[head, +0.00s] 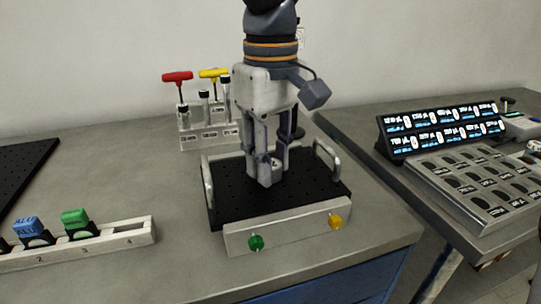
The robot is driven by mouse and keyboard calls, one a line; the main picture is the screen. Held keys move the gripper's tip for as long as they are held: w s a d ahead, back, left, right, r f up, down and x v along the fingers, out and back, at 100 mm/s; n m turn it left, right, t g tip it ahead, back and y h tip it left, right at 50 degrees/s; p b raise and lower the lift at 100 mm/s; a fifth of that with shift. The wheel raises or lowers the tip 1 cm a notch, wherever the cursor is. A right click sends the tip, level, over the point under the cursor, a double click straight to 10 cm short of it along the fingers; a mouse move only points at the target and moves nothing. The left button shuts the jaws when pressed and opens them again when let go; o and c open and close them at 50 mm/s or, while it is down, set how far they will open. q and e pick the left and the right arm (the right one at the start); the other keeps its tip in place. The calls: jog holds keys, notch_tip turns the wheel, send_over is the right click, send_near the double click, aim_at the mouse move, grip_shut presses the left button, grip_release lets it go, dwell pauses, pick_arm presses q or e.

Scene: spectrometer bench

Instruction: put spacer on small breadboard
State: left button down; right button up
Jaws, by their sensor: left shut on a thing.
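The small breadboard (229,200) is a black perforated plate with a metal handle on each side and a pale front panel. It stands near the front of the grey bench. My left gripper (267,172) points straight down over the middle of the breadboard. It is shut on a small grey piece, the spacer (274,163), which is mostly hidden between the fingers. The fingertips are at or just above the plate; I cannot tell whether the spacer touches it. My right gripper is not in view.
The front panel has a green knob (256,242) and a yellow knob (336,222). A rack (205,139) with red and yellow T-handle tools stands behind. A numbered holder (120,238) is at left. A slotted tray (475,190) and display (440,128) are on the right bench.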

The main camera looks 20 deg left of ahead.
pick_arm(q)
jog(key=c, duration=1.3)
grip_release()
jog(key=shift+f, duration=0.1)
notch_tip(320, 180, up, 12)
jog(key=shift+r, duration=0.15)
